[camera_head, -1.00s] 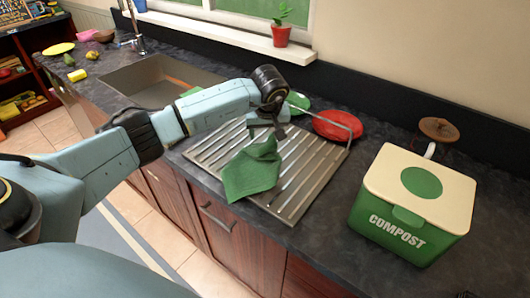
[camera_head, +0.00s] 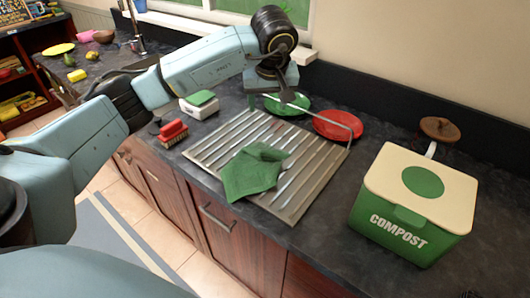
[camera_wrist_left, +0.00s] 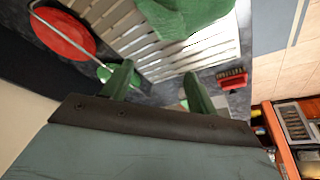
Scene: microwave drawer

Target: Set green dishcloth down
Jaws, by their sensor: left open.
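The green dishcloth (camera_head: 252,172) lies draped on the ridged metal drainboard (camera_head: 296,204), partly over its front edge. It also shows at the top of the left wrist view (camera_wrist_left: 185,15). My left gripper (camera_head: 268,102) is above the back part of the drainboard, apart from the cloth. In the left wrist view its two green fingers (camera_wrist_left: 158,88) are spread with nothing between them. My right gripper is not in either view.
A red plate (camera_head: 335,125) and a green plate (camera_head: 288,104) stand behind the drainboard by a metal rail. A green-and-white compost bin (camera_head: 410,205) is on the right. A red brush (camera_head: 172,131) and a green-topped white box (camera_head: 200,104) are on the left.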

